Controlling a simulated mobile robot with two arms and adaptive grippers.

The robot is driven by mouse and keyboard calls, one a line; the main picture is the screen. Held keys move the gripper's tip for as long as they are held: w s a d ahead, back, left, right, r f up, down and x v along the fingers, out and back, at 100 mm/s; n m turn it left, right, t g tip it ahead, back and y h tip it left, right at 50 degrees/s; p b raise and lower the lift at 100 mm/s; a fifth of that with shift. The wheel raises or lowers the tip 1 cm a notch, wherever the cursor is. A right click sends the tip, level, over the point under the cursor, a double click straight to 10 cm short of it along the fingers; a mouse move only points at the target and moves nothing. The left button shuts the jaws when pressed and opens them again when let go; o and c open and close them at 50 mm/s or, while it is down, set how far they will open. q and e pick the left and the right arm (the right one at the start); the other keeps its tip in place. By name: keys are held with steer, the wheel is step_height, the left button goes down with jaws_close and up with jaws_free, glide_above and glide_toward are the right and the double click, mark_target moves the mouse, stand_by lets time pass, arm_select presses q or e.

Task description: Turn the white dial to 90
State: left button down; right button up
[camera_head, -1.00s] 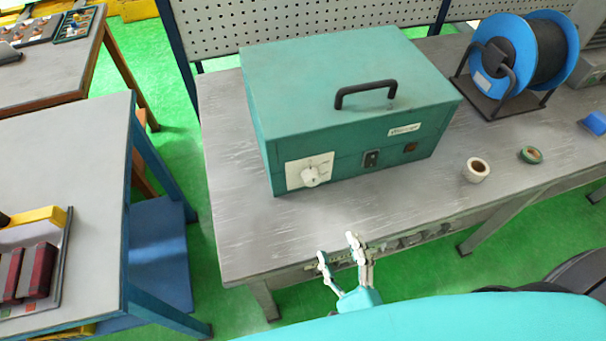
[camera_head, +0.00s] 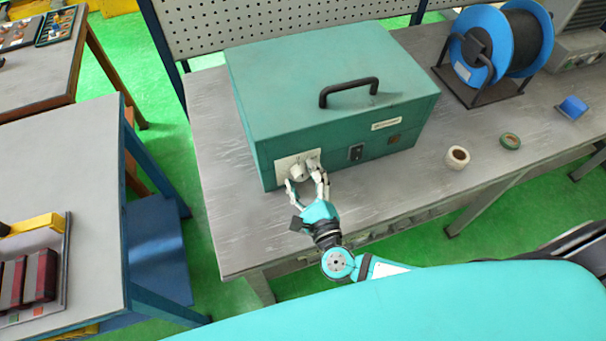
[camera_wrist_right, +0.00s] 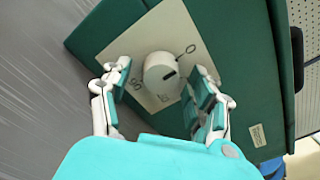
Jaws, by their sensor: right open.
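The white dial (camera_head: 299,171) sits on a white plate on the front of a green metal box (camera_head: 330,100). In the right wrist view the dial (camera_wrist_right: 160,72) is a round knob with a dark mark on its rim, between a "0" on one side and a "90" on the other. My right gripper (camera_head: 306,184) is at the dial, its fingers apart. In the wrist view the fingers (camera_wrist_right: 163,95) stand on either side of the dial with gaps, not visibly touching it. My left gripper is not in view.
The box stands on a grey workbench (camera_head: 225,225). Another table (camera_head: 60,150) stands at left.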

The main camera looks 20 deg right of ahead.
steer(key=shift+w, duration=0.1)
steer(key=c, duration=1.2)
steer(key=shift+o, duration=0.2)
